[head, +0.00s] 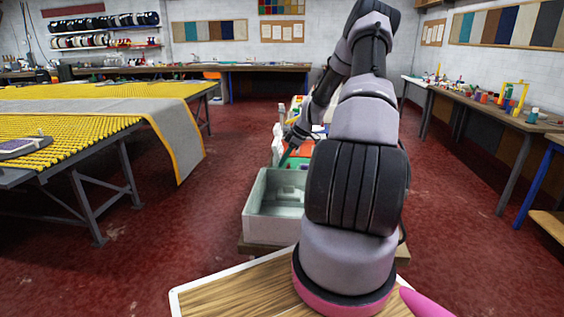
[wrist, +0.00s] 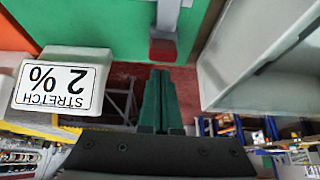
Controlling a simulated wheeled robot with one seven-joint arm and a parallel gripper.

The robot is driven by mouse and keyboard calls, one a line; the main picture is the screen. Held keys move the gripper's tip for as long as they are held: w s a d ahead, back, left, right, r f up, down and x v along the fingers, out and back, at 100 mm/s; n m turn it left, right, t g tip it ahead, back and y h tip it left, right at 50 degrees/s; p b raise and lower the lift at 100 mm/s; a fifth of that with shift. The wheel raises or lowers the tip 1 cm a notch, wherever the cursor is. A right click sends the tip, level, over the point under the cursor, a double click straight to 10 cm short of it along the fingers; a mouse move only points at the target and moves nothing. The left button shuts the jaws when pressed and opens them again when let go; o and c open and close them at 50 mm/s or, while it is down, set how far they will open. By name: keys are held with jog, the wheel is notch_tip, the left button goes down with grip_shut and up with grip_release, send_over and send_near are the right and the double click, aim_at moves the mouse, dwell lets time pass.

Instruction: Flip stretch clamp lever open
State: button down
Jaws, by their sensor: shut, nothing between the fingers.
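In the wrist view a grey metal lever (wrist: 168,15) with a dark red tip (wrist: 163,50) lies over a green surface (wrist: 100,25). I take it to be the stretch clamp lever. My gripper's green fingers (wrist: 160,78) are shut and empty. Their tips appear just below the red tip, and I cannot tell whether they touch it. A pale block with a label reading "STRETCH 2 %" (wrist: 57,87) is at the left, upside down in this view. In the head view my gripper (head: 286,158) is by the machine's orange and green part (head: 302,150); the lever cannot be made out there.
A grey open bin (head: 262,225) stands in front of the machine; its wall fills the right of the wrist view (wrist: 225,75). A yellow-topped table (head: 70,125) with a grey rug is at the left. A workbench (head: 510,115) runs along the right. Red floor between is clear.

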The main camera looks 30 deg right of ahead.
jog(key=shift+r, duration=0.15)
jog(key=shift+r, duration=0.65)
jog(key=a+v, duration=0.1)
jog(key=v, duration=0.8)
jog(key=shift+w+r, duration=0.25)
jog(key=shift+r, duration=0.2)
